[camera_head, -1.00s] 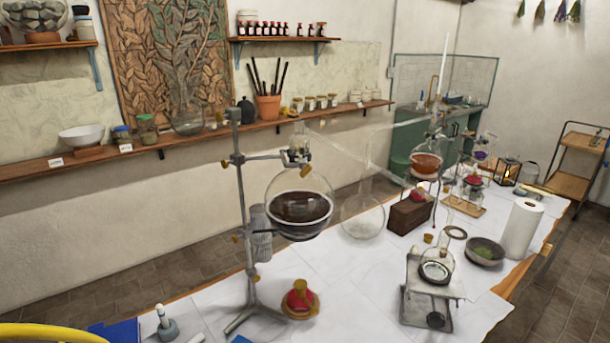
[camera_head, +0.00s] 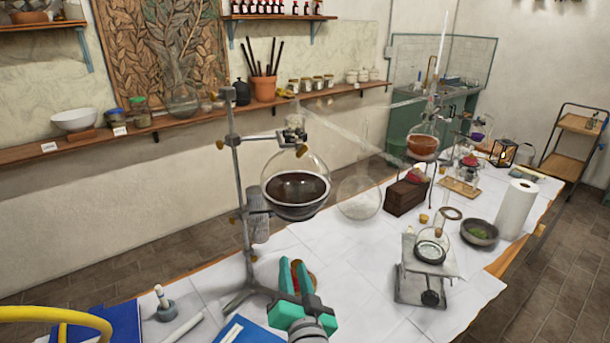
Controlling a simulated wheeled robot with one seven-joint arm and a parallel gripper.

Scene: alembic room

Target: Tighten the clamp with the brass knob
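A grey metal stand (camera_head: 238,190) stands upright on the white-covered bench. Its clamp (camera_head: 285,137) reaches right to the neck of a round flask (camera_head: 298,188) with dark liquid. A brass knob (camera_head: 301,150) sits at the clamp's jaw end, by the flask neck. Another brass knob (camera_head: 219,145) is on the boss at the stand's rod. My gripper (camera_head: 295,270), with teal fingers, is low in front of the stand, below the flask and away from the knobs. Its fingers are apart with nothing visible between them.
The red burner below the flask is mostly hidden behind my gripper. A glass tube runs right from the flask toward an orange-liquid flask (camera_head: 422,146). A balance-like metal stand (camera_head: 425,285) holds a small flask on the right. Blue books (camera_head: 122,318) lie at front left.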

